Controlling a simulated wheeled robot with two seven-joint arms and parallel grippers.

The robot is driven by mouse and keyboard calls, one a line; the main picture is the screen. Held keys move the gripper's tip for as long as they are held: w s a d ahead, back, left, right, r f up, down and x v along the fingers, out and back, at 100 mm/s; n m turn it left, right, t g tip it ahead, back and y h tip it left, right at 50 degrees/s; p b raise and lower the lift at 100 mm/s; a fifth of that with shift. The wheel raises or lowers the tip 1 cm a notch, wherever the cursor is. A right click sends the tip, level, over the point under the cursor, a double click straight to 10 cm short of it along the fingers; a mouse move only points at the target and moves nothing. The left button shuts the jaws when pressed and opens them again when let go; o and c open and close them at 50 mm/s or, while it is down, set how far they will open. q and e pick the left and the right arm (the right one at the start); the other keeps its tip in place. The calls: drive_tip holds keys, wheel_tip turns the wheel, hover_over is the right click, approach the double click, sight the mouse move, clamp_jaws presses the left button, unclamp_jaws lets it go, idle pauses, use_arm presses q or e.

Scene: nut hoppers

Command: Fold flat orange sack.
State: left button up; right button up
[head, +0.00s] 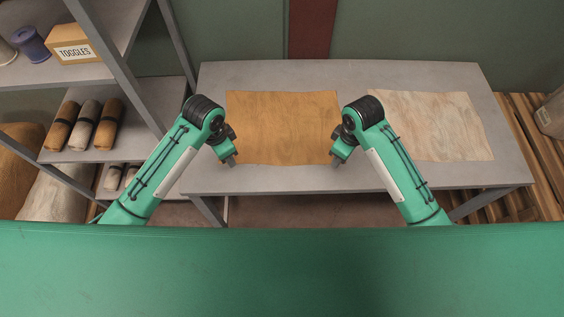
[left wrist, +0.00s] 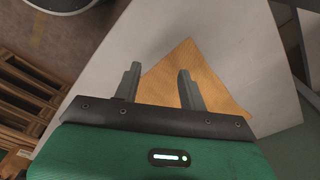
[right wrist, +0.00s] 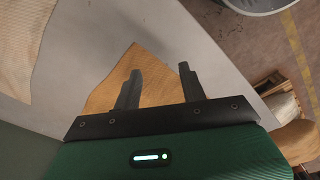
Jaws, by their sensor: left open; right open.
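The orange sack (head: 282,125) lies spread flat on the grey table. My left gripper (head: 231,160) is open and empty over its near left corner. My right gripper (head: 337,160) is open and empty over its near right corner. In the left wrist view, a corner of the sack (left wrist: 212,88) shows between and beyond the open fingers (left wrist: 158,85). In the right wrist view, the sack (right wrist: 118,82) shows around the open fingers (right wrist: 158,82). I cannot tell how high the fingertips are above the cloth.
A pale sack (head: 432,125) lies flat on the table (head: 350,75) to the right. A shelf unit (head: 150,90) at left holds several rolled sacks (head: 82,126), a box marked TOGGLES (head: 76,51) and a blue spool (head: 32,43). Wooden pallets (head: 535,140) lie right of the table.

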use_arm(q)
drive_tip(key=w+a, duration=0.2)
drive_tip(key=w, duration=0.2)
drive_tip(key=shift+m+g+y, duration=0.3)
drive_tip(key=shift+m+y, duration=0.1)
drive_tip(key=shift+s+d+f, duration=0.1)
drive_tip(key=shift+f, duration=1.6)
drive_tip(key=shift+s+f, duration=0.1)
drive_tip(key=shift+f, duration=1.6)
use_arm(e)
drive_tip(key=shift+n+h, duration=0.3)
drive_tip(key=shift+n, duration=0.2)
drive_tip(key=shift+w+d+f, duration=0.2)
drive_tip(key=shift+w+f, duration=0.4)
drive_tip(key=shift+f, duration=0.5)
drive_tip(key=shift+w+d+f, duration=0.15)
drive_tip(key=shift+w+f, duration=0.5)
drive_tip(key=shift+f, duration=0.5)
drive_tip(key=shift+w+d+f, duration=0.2)
drive_tip(key=shift+w+f, duration=0.4)
drive_tip(key=shift+f, duration=0.5)
use_arm(q)
drive_tip(key=shift+f, duration=0.15)
use_arm(e)
drive_tip(key=shift+f, duration=0.15)
use_arm(q)
clamp_jaws()
use_arm(e)
clamp_jaws()
